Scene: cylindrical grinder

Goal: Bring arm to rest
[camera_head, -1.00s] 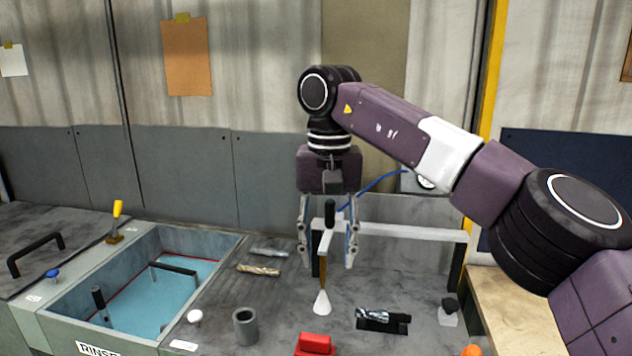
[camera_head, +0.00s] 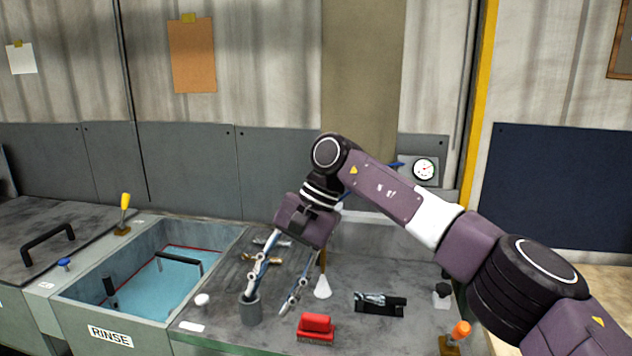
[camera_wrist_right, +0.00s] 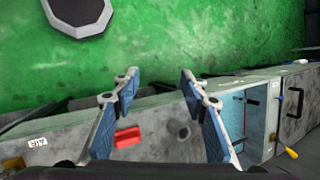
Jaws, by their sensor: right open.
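My right arm comes in from the right in the head view. Its right gripper (camera_head: 268,300) points down and tilts toward the left over the grey worktop (camera_head: 345,335). The two fingers are spread apart with nothing between them. In the head view one fingertip overlaps the grey cup (camera_head: 250,312); I cannot tell whether it touches. In the right wrist view the open gripper (camera_wrist_right: 160,115) shows blue pads, with the red brush (camera_wrist_right: 128,137) and the grey cup (camera_wrist_right: 184,131) seen beyond the gap. My left gripper is not in view.
The rinse basin (camera_head: 75,300) lies to the left. The white cone (camera_head: 322,288), red brush (camera_head: 316,326), black holder (camera_head: 380,304) and orange-topped knob (camera_head: 459,332) stand near the gripper. A pressure gauge (camera_head: 424,170) is behind. Air above the basin is clear.

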